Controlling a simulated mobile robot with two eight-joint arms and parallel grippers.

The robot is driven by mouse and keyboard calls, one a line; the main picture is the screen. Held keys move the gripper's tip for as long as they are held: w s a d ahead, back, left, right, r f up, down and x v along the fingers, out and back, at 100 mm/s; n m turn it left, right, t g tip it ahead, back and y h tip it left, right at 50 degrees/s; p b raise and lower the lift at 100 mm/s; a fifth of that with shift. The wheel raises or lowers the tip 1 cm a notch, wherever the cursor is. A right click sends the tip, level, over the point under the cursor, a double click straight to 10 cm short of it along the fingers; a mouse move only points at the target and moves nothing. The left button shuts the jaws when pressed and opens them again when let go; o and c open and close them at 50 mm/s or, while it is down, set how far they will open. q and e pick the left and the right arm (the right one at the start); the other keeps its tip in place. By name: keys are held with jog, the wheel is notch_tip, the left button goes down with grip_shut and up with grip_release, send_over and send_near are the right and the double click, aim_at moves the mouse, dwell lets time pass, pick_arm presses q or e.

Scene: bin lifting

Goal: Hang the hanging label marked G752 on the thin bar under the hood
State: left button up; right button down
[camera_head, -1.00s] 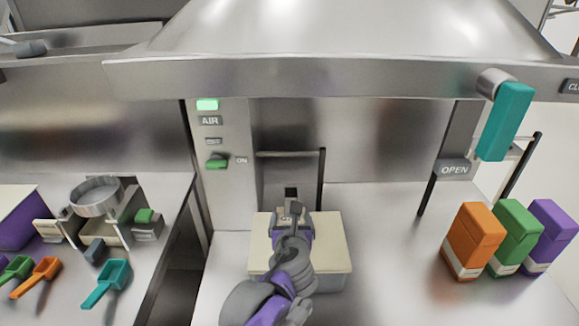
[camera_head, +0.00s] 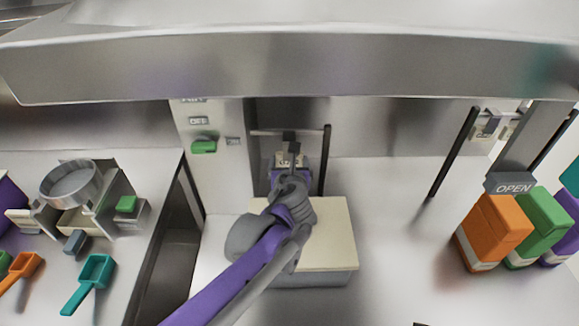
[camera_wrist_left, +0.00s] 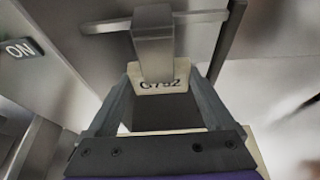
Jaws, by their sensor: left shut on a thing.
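My left gripper (camera_head: 289,163) reaches up to the thin bar (camera_head: 272,132) under the hood, in the middle of the head view. It is shut on the hanging label (camera_wrist_left: 153,84), a pale plate whose lettering reads as G752 in the left wrist view. The label's grey upper piece (camera_wrist_left: 153,45) stands up from the plate and overlaps the bar (camera_wrist_left: 195,18) in that view. I cannot tell whether this piece touches the bar, lies over it or is only in front of it. My right gripper is in neither view.
The steel hood (camera_head: 300,65) spans above the bench. A box with a cream lid (camera_head: 333,225) stands below my left arm. A black upright (camera_head: 325,160) stands at the bar's right end. Orange (camera_head: 490,230) and green (camera_head: 540,222) cartons stand at right. The bench between is clear.

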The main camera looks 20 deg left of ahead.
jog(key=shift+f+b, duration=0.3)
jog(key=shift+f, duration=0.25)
pick_arm(q)
jog(key=r+b+x, duration=0.1)
jog(key=x, duration=0.5)
jog(key=shift+w+a+f, duration=0.15)
jog(key=shift+w, duration=0.35)
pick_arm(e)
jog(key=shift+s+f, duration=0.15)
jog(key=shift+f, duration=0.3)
